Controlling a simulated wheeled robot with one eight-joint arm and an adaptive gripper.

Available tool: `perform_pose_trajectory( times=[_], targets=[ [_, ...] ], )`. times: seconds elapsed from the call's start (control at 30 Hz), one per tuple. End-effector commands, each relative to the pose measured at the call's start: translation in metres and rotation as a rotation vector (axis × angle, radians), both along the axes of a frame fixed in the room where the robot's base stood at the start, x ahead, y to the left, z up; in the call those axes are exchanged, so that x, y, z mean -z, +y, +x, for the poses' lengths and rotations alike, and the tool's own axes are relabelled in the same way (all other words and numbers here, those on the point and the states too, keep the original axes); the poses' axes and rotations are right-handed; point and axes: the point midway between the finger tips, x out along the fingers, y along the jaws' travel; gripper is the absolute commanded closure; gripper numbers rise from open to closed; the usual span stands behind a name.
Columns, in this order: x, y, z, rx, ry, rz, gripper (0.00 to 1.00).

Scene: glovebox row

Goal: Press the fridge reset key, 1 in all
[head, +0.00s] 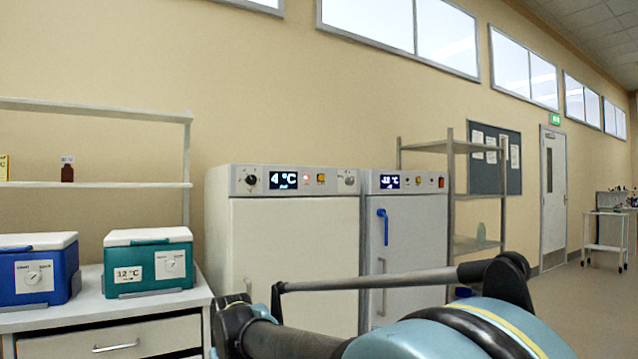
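The fridge (295,250) is a white cabinet in the middle of the head view. Its door is shut and its display (283,180) reads 4 °C. A dark knob (251,180) is at the panel's left. My arm's teal and black links cross the bottom of the view, in front of the fridge's lower part. I cannot see my gripper's fingers.
A second white cabinet (408,240) with a blue handle stands right of the fridge. Blue (40,284) and green (148,278) cool boxes sit on a bench at left. A metal rack (452,195) stands behind. Open floor (585,300) lies at right.

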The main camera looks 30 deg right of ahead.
Motion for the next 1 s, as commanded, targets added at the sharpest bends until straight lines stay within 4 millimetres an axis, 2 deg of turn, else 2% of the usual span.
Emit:
perform_pose_trajectory(
  times=[0.03, 0.17, 0.2, 1.0],
  targets=[
    [0.0, 0.0, 0.0, 0.0, 0.0, 0.0, 0.69],
    [0.0, 0.0, 0.0, 0.0, 0.0, 0.0, 0.98],
    [0.0, 0.0, 0.0, 0.0, 0.0, 0.0, 1.0],
    [0.0, 0.0, 0.0, 0.0, 0.0, 0.0, 1.0]
  ],
)
